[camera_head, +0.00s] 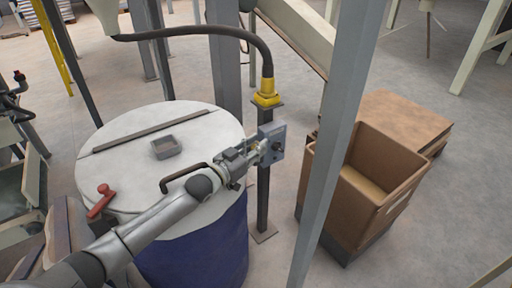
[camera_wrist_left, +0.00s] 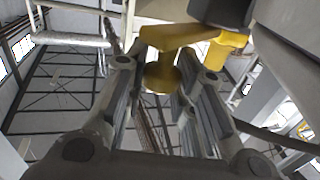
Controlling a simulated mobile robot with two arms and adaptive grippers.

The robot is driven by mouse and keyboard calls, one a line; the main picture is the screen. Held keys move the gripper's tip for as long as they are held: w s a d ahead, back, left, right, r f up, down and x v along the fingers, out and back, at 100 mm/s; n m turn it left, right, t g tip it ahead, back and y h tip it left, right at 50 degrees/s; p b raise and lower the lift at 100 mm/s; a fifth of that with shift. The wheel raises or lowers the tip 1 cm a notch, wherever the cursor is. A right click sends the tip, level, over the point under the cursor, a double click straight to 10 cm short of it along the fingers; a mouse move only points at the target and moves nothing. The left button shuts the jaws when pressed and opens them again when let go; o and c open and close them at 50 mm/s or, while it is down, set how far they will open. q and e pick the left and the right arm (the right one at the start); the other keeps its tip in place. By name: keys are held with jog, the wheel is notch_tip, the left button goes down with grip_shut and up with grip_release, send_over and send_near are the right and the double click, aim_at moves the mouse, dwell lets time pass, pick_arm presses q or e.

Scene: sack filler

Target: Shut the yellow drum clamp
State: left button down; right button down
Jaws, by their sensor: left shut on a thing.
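My left gripper (camera_head: 262,153) reaches over the white-topped blue drum (camera_head: 205,245) to a grey plate (camera_head: 278,141) on a dark post. In the left wrist view, the left gripper (camera_wrist_left: 165,78) has its fingers on either side of a yellow part with a rounded end, which I take for the yellow drum clamp (camera_wrist_left: 162,77). The gripper is shut on it. A yellow arm runs from this end up and right towards a dark body. In the head view, the gripper and plate mostly hide the clamp. My right gripper is out of view.
A black hose ends in a yellow fitting (camera_head: 266,93) atop the post, above the gripper. A grey upright (camera_head: 338,140) stands to the right, before an open brown box (camera_head: 350,200). A red handle (camera_head: 101,200) and a small grey tray (camera_head: 166,147) are on the drum.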

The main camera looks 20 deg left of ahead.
pick_arm(q)
jog(key=c, duration=1.2)
grip_release()
jog(key=shift+o, duration=0.2)
jog(key=shift+s+a, duration=0.1)
jog(key=v, duration=1.1)
jog(key=shift+s+a, duration=0.15)
jog(key=shift+s, duration=0.25)
